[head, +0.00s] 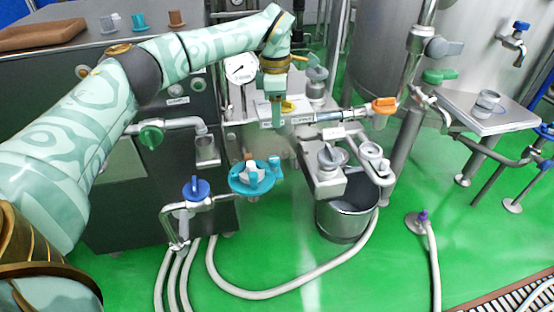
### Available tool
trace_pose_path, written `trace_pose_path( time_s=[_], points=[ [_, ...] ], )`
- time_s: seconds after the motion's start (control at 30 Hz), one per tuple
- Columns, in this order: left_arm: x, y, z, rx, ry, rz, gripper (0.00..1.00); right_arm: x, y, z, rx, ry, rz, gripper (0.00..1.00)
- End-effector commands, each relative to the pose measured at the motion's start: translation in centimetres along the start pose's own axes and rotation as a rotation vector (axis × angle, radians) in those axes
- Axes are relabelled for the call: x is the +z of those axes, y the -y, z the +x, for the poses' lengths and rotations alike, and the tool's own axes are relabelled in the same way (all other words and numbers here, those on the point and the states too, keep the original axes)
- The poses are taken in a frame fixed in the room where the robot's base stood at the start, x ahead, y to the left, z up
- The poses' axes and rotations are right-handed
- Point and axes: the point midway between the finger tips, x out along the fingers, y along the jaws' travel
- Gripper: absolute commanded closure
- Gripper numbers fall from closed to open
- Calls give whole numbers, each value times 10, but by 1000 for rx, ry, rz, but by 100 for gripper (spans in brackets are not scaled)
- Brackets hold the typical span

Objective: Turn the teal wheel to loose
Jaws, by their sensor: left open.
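The teal wheel (240,184) is near the middle of the head view, with a pale grey piece at its centre and a small teal knob at its right side. My left arm comes in from the left and reaches over the dark cabinet. My left gripper (277,124) points down, above and a little right of the teal wheel, apart from it in the picture. It is open, with nothing seen held in it. Its fingers show edge-on, so their gap is hard to see. I see no marking for loose on the wheel. My right gripper is not in view.
A blue valve handle (196,189) sits left of the wheel, and a green one (151,137) is farther up left. A grey knob (332,155) and a steel bucket (345,219) stand to the right. An orange handle (384,106) is on the pipe. Hoses cross the green floor.

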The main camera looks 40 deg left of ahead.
Motion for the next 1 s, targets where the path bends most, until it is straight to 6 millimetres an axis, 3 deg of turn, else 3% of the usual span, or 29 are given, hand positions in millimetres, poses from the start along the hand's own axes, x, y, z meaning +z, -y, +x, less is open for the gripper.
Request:
trace_pose_path(
  time_s=[0.17,0.27,0.5,0.7,1.0],
  points=[
    [-9,-4,8,15,-32,-1,48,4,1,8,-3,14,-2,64],
    [-9,-4,30,11,-32,-1,48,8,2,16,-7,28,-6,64],
    [-10,-5,95,8,-32,-1,48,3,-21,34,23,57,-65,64],
    [-11,-6,136,11,-31,-2,48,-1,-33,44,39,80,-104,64],
    [-12,-6,156,16,-26,-3,48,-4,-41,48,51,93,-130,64]
  ],
)
